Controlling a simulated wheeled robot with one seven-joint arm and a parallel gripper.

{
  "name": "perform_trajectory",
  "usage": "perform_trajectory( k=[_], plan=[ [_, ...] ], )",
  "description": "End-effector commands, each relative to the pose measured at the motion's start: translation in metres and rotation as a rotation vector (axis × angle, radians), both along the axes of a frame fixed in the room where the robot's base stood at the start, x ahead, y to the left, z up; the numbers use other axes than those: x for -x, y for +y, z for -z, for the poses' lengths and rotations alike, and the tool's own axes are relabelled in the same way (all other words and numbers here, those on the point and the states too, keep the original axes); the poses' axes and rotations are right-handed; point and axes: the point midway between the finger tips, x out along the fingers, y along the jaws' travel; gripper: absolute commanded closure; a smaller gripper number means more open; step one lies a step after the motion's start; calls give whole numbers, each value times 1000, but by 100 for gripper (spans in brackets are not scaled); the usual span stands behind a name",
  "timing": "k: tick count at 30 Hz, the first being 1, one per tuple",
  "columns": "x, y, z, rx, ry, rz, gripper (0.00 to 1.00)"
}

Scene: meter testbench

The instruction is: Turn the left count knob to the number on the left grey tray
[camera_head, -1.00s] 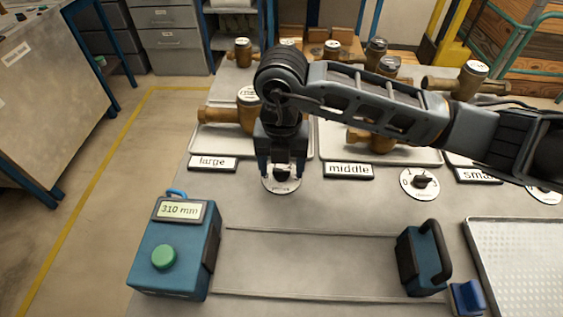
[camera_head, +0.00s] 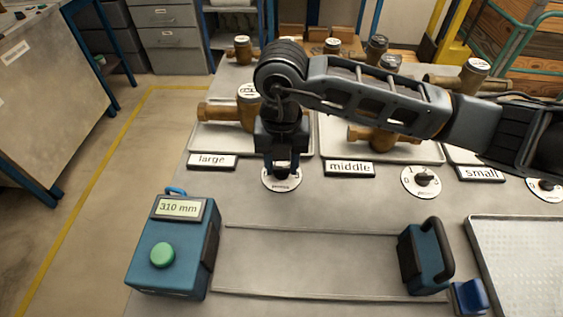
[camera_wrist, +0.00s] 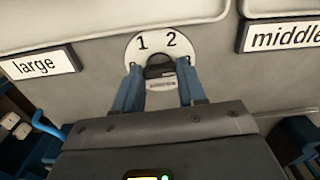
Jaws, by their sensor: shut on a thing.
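The left count knob (camera_wrist: 159,72) is a dark knob on a round white dial (camera_wrist: 133,52). In the wrist view the dial shows the numbers 1 and 2 on its far side; the rest of it is partly hidden by my fingers. My gripper (camera_head: 281,170) points down over this dial and is shut on the knob, one blue finger on each side. The knob's pointer direction cannot be made out. The left grey tray (camera_head: 207,140), behind the "large" label (camera_head: 212,161), holds a brass meter (camera_head: 245,108). I cannot read a number on the tray.
The middle dial (camera_head: 421,181) and the "middle" label (camera_head: 349,169) are to the right. A blue device (camera_head: 175,250) reading 310 mm with a green button stands front left. A blue handled block (camera_head: 425,258) stands front right, beside a ribbed metal tray (camera_head: 520,265).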

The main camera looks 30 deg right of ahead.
Motion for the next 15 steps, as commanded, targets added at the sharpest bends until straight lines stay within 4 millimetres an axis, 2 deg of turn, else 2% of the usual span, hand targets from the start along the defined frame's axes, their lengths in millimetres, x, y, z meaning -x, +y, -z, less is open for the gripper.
perform_trajectory(
  k=[15],
  plan=[
    [-1,-1,5,6,-4,-421,90]
  ],
)
